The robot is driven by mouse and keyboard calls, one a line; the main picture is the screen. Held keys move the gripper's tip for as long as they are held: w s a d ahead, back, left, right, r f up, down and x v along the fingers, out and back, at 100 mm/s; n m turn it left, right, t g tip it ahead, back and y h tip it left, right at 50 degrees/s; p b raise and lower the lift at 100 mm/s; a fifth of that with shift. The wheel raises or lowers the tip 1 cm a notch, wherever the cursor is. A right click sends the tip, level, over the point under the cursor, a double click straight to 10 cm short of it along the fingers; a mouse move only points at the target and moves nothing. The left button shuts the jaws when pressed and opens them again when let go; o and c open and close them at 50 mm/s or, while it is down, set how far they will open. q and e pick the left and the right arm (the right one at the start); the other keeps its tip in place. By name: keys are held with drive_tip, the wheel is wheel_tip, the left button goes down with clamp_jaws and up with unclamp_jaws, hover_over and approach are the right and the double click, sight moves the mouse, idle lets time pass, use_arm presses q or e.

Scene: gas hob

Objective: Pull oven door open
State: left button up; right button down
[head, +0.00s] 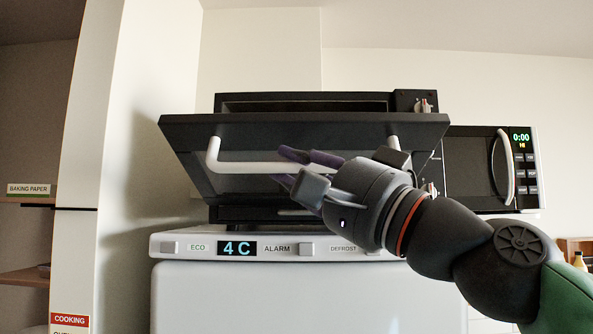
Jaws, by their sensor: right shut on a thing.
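The black oven (302,102) stands on top of a white fridge. Its door (300,130) is partly open, with its upper edge tilted out towards me and its lower edge close to the oven body. A white bar handle (238,167) runs across the door's outer face. My right gripper (298,168) comes in from the right and is shut on the handle near its middle, with its fingers above and below the bar. The gripper hides the right part of the handle and some of the door. My left gripper is not in view.
The fridge (300,295) has a control strip (190,247) reading 4 C just below the oven. A microwave (480,170) stands to the right, behind my right arm. A pale wall panel (110,150) and shelves (25,200) are at the left.

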drive_tip(key=shift+s+f+b, duration=0.15)
drive_tip(key=shift+f+b, duration=0.5)
drive_tip(key=shift+f, duration=0.35)
drive_tip(key=c, duration=1.1)
unclamp_jaws()
drive_tip(key=shift+s, duration=0.1)
drive_tip(key=v, duration=1.2)
